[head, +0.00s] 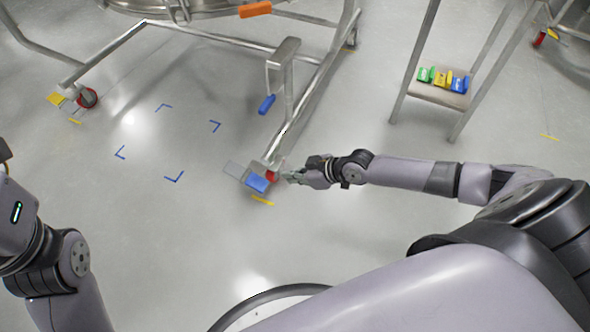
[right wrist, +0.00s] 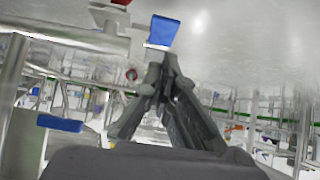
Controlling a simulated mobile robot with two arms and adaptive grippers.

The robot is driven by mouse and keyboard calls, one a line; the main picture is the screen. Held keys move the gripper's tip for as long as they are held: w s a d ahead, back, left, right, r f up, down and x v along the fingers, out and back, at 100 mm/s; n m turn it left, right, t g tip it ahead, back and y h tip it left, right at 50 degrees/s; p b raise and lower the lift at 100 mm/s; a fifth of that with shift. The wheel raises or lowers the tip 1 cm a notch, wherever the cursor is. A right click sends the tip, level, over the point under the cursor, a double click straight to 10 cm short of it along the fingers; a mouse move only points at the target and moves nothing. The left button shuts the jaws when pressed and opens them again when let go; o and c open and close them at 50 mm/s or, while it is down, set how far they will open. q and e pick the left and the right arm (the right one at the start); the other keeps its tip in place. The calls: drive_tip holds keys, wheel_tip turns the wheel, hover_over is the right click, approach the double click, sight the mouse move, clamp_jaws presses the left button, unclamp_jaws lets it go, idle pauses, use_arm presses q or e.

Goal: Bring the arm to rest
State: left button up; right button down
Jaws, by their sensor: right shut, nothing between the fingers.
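My right arm (head: 400,171) reaches left across the picture, low over the floor in the head view. Its gripper (head: 289,176) is shut and empty, just right of a caster with a blue pedal (head: 257,182). In the right wrist view the closed fingers (right wrist: 168,62) point away from the camera, with a blue pedal (right wrist: 162,31) just beyond and above the tips. I cannot tell whether the fingers touch the caster. My left arm (head: 45,262) shows at the left edge, but its gripper is not seen.
A steel frame (head: 318,88) on casters stands ahead, with a blue-ended lever (head: 267,104) and an orange part (head: 255,9). A small stand (head: 440,96) holds green, yellow and blue items (head: 443,79). Blue corner marks (head: 174,177) outline clear floor.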

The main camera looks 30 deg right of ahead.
drive_tip(key=shift+s+d+r, duration=0.15)
drive_tip(key=shift+s+d, duration=0.05)
drive_tip(key=shift+s, duration=0.1)
